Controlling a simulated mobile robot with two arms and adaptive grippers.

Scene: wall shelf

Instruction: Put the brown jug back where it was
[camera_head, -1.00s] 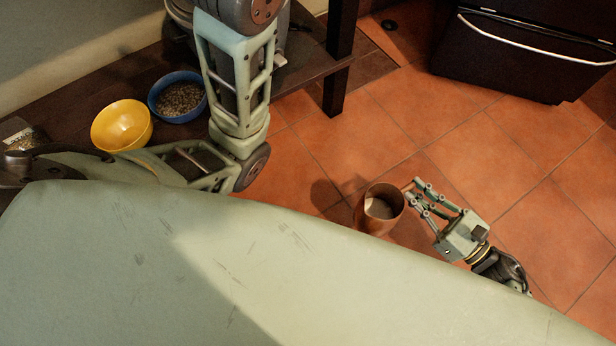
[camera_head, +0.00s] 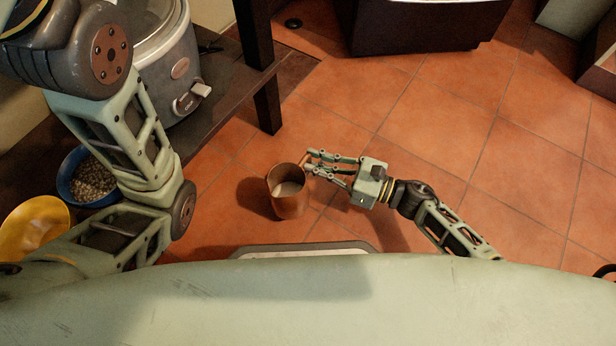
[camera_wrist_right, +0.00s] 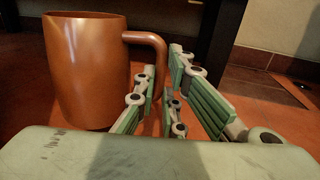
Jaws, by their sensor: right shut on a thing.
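The brown jug (camera_head: 288,198) is upright, with something pale showing inside its open top. My right gripper (camera_head: 312,162) is at the jug's right side, shut on its handle. In the right wrist view the jug (camera_wrist_right: 88,72) stands at the left, and its handle reaches right to my right gripper's fingers (camera_wrist_right: 165,98). In the head view the jug shows against the tiled floor; it appears held clear of it. My left arm comes in at the left of the head view, but its gripper is not visible.
A dark wooden shelf (camera_head: 225,95) at the left bears a slow cooker (camera_head: 165,65), a blue bowl (camera_head: 75,190) of grainy food and a yellow bowl (camera_head: 35,228). A dark shelf leg (camera_head: 267,105) stands beyond the jug. Tiled floor (camera_head: 440,110) is open to the right.

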